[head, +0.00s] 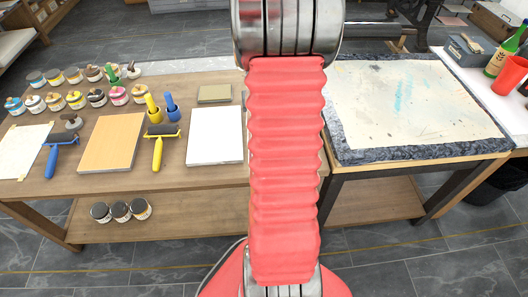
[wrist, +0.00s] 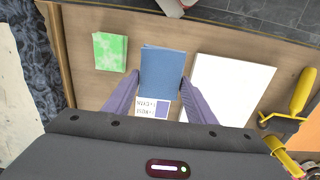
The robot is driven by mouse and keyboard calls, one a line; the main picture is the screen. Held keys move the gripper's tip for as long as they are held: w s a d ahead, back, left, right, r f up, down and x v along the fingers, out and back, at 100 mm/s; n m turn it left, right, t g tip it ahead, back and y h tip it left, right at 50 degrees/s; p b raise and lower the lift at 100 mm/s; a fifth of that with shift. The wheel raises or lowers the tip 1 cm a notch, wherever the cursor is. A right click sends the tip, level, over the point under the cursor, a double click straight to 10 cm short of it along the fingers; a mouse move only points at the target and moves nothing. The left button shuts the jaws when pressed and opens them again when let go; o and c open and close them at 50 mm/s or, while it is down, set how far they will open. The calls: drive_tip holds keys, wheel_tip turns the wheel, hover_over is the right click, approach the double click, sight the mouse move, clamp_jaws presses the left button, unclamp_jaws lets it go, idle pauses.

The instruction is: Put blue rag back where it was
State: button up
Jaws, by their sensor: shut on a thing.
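The blue rag (wrist: 161,73) is a flat folded rectangle in the middle of the wrist view. My gripper (wrist: 160,86) has its two purple fingers closed on the rag's left and right sides. The wooden table (wrist: 138,35) lies beneath; I cannot tell whether the rag touches it. A white card (wrist: 152,108) with dark print and a blue-violet square shows at the rag's near edge, partly hidden by my gripper. A green rag (wrist: 110,52) lies apart to the left. In the head view my arm hides the gripper and the blue rag.
A white slab (wrist: 230,86) lies close right of the rag, and a yellow roller (wrist: 284,117) beyond it.

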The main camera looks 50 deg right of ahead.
drive_tip(key=shift+f, duration=2.75)
drive_tip(key=shift+f, duration=1.9)
drive_tip(key=o, duration=1.1)
drive_tip(key=shift+r, duration=0.1)
wheel_tip(320, 180, up, 12)
drive_tip(key=shift+f, duration=0.1)
